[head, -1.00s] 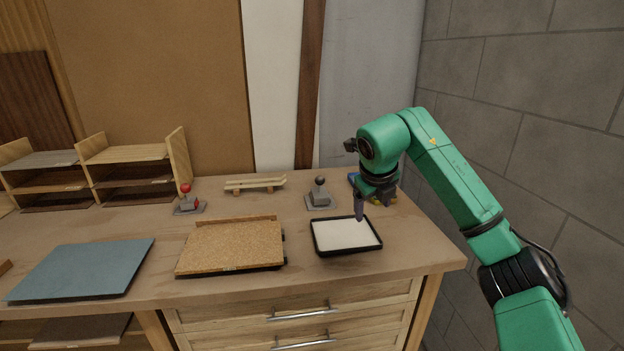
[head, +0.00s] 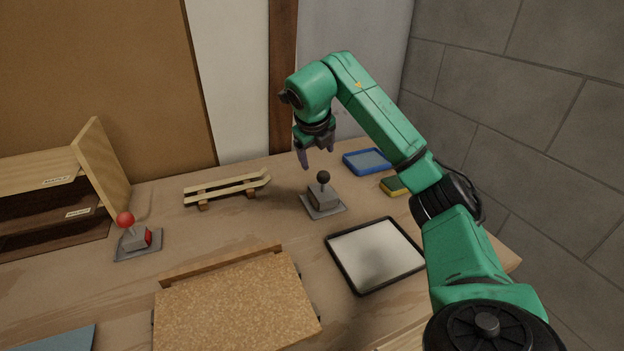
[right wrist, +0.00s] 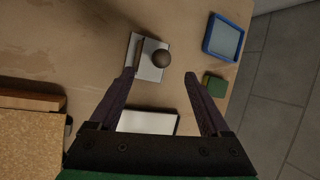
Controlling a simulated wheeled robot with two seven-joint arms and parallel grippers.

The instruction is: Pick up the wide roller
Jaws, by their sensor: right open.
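Two small grey tools with ball knobs stand on flat plates on the bench. One has a dark knob (head: 323,177) on a grey body (head: 321,197); the other has a red knob (head: 125,219) and a red side (head: 149,238). I cannot tell their roller widths from here. My right gripper (head: 317,162) is open and empty, pointing down just above and behind the dark-knobbed tool in the head view. In the right wrist view the dark knob (right wrist: 161,59) shows between and just beyond the open fingertips (right wrist: 159,76). My left gripper is not in view.
A black-rimmed white tray (head: 416,268) lies in front of the dark-knobbed tool. A cork board (head: 235,310), a slatted wooden rack (head: 228,186), a blue tray (head: 345,161) and a yellow-green sponge (head: 391,187) are around it. A wooden shelf unit (head: 103,165) stands at left.

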